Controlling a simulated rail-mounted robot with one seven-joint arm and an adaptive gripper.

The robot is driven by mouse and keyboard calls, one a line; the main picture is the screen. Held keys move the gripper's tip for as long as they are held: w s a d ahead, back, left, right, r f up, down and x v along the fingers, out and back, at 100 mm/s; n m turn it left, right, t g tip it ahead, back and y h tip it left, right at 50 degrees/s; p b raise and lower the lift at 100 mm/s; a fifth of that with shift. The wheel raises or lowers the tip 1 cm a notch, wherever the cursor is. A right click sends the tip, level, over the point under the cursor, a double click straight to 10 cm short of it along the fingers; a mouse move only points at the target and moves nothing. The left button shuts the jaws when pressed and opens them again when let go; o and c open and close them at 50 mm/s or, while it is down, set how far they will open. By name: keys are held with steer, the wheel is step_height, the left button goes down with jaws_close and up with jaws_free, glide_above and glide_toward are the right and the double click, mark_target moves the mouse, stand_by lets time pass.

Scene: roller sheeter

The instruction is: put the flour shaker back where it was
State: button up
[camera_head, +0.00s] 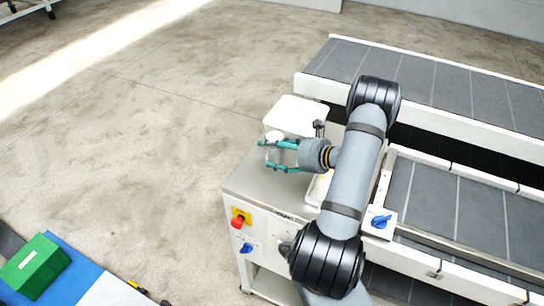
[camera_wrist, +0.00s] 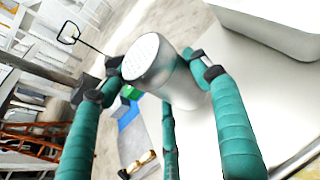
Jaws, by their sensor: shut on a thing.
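The flour shaker (camera_wrist: 158,68) is a silver cylinder with a perforated lid, held between the teal fingers of my gripper (camera_wrist: 160,85) in the wrist view. In the head view the shaker (camera_head: 274,136) shows as a small pale shape between the fingertips. My gripper (camera_head: 272,155) is shut on it over the left end of the machine's metal top (camera_head: 258,184). I cannot tell whether the shaker's base touches the top.
A white bin (camera_head: 298,115) stands just behind the shaker; it also shows in the wrist view (camera_wrist: 275,22). Grey conveyor belts (camera_head: 430,85) with white frames extend right. The machine's front has a red button (camera_head: 238,222) and blue knobs. A green box (camera_head: 35,265) lies lower left.

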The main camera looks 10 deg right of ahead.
mark_target(278, 161)
steer(key=shift+a+f, duration=0.25)
steer(key=shift+f, duration=0.2)
step_height(278, 161, down, 3)
steer(key=shift+w+f+p, duration=0.1)
steer(key=shift+f+p, duration=0.05)
steer(key=shift+p, duration=0.7)
steer(key=shift+a, duration=0.1)
steer(key=shift+f, duration=0.2)
steer(key=o, duration=1.3)
steer(key=shift+c, duration=0.2)
steer(key=shift+o, duration=0.3)
steer(key=shift+r, duration=0.15)
